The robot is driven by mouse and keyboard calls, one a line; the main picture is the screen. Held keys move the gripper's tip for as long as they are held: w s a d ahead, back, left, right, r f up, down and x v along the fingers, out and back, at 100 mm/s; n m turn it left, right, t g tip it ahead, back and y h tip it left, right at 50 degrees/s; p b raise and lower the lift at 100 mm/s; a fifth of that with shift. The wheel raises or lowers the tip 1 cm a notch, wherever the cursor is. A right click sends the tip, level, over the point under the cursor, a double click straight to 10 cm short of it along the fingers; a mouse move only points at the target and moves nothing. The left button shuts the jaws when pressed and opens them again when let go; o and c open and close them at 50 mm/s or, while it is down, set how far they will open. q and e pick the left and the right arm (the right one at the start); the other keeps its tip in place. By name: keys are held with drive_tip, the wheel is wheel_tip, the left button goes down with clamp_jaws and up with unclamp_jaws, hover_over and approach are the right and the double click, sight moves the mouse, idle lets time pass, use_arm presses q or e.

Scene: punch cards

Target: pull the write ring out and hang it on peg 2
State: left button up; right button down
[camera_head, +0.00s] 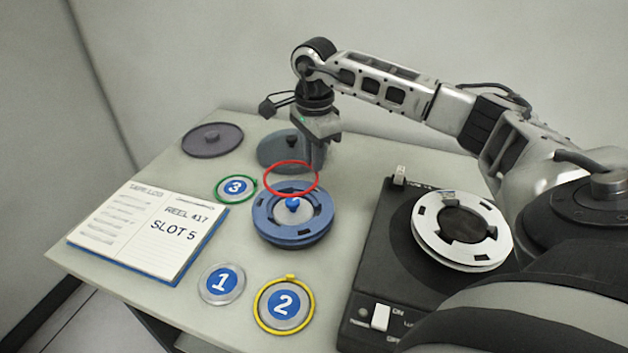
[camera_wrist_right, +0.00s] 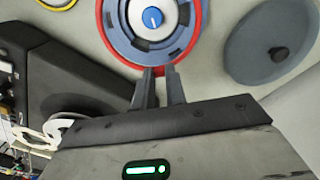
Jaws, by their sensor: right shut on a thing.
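The red write ring (camera_head: 265,180) appears above the far part of the blue reel (camera_head: 262,225), which lies flat with a blue hub knob. My right gripper (camera_head: 317,168) is shut on the ring's far right edge. In the right wrist view the right gripper (camera_wrist_right: 159,73) grips the rim of the red ring (camera_wrist_right: 198,40), which overlaps the reel's edge there. The disc marked 2 (camera_head: 284,304) lies at the table's front with a yellow ring around it. Whether the red ring still touches the reel is hard to tell. My left gripper is not in view.
A disc marked 1 (camera_head: 221,283) is bare; a disc marked 3 (camera_head: 236,187) has a green ring. An open logbook (camera_head: 150,230) reads REEL 417, SLOT 5. Dark round lids (camera_head: 212,139) lie at the back. A black tape drive (camera_head: 385,240) with a white reel stands right.

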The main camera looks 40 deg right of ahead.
wheel_tip(320, 180, up, 4)
drive_tip(key=p, duration=0.2)
drive_tip(key=shift+p, duration=0.3)
drive_tip(key=shift+r, duration=0.85)
